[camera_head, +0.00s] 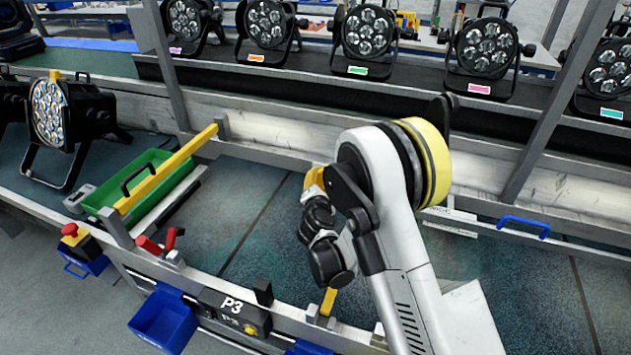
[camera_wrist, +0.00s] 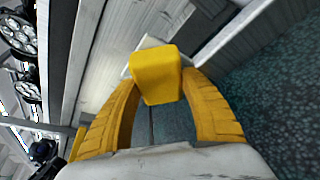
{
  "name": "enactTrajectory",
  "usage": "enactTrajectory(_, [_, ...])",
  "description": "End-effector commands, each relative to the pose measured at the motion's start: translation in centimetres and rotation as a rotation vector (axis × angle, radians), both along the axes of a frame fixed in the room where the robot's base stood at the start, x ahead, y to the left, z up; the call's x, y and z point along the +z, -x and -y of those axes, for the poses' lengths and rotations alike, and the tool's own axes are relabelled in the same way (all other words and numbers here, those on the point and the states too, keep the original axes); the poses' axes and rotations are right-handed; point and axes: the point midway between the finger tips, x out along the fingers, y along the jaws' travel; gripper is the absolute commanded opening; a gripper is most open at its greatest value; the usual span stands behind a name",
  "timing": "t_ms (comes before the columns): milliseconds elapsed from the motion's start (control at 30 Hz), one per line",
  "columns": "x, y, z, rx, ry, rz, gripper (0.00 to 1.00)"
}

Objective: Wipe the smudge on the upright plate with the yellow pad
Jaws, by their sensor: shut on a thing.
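My gripper (camera_head: 314,180) reaches over the middle of the bench in the head view, with much of it hidden behind my arm. In the wrist view, its two orange-yellow fingers (camera_wrist: 158,88) are shut on the yellow pad (camera_wrist: 156,68). The pad sits between the fingertips, its broad face towards the camera. A pale edge (camera_wrist: 149,42) shows just behind the pad; I cannot tell whether it belongs to the upright plate or to the pad. No smudge can be made out in either view, and my arm may hide the plate in the head view.
A green tray (camera_head: 122,190) and a yellow bar (camera_head: 168,172) lie at the left. Several lamps stand along the back shelf, and one black lamp (camera_head: 62,112) stands at the left. A metal post (camera_head: 560,95) rises at the right. A blue handle (camera_head: 523,226) lies right of my arm.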

Motion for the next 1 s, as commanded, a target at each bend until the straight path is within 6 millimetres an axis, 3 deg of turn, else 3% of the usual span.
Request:
enactTrajectory(500, [0.1, 1.0, 3.8, -0.009, 0.009, -0.002, 0.30])
enactTrajectory(733, [0.1, 1.0, 3.2, -0.009, 0.011, -0.001, 0.30])
enactTrajectory(1000, [0.1, 0.3, 0.9, -0.009, 0.010, -0.001, 0.28])
